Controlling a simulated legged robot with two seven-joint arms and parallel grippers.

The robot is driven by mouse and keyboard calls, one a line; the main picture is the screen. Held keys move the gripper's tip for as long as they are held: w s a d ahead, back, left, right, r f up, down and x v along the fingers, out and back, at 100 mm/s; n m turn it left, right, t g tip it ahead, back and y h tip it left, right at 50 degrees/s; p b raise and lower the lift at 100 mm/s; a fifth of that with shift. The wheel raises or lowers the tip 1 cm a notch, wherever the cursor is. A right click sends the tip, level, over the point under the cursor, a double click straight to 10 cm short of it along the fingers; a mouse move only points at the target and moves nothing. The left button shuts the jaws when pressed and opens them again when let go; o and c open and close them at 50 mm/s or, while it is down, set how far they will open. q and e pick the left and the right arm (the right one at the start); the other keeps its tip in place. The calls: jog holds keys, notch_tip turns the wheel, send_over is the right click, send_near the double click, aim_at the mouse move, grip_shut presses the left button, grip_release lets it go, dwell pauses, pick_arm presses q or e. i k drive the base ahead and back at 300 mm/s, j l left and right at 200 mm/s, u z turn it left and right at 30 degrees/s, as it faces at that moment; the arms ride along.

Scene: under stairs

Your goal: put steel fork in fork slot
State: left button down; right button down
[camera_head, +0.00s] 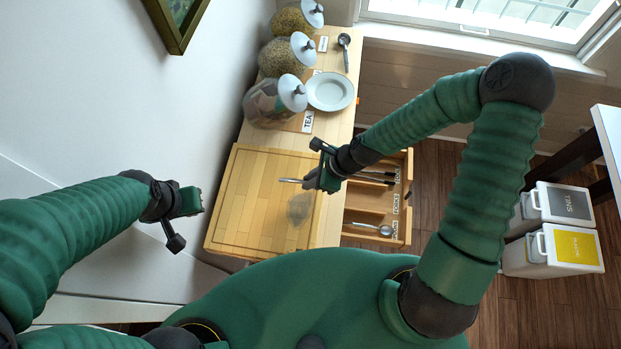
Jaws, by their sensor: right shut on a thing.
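My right gripper (314,179) is shut on a thin steel utensil, taken as the steel fork (290,180), above the right part of the wooden board. One end of the fork sticks out to the left; the rest is hidden by the gripper. The open drawer (408,172) lies to the right of this gripper and has several compartments with small labels. The middle compartment (366,200), the likely fork slot, looks empty where it shows; its label is hard to read. My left gripper (190,203) hangs at the left by the white wall, away from the fork; its jaws are unclear.
A wooden cutting board (245,195) covers the near counter. A spoon (372,229) lies in the near drawer compartment; dark-handled cutlery (375,178) lies in the far one. Glass jars (283,57) and a white plate (330,91) stand farther back. White bins (553,252) stand right.

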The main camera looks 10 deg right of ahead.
aim_at(367, 202)
jog(key=k+l+u, duration=0.15)
jog(key=l, duration=0.3)
jog(key=l+u, duration=0.1)
jog(key=l, duration=0.35)
jog(key=k+l+u, duration=0.15)
jog(key=l, duration=0.25)
jog(key=k+l, duration=0.05)
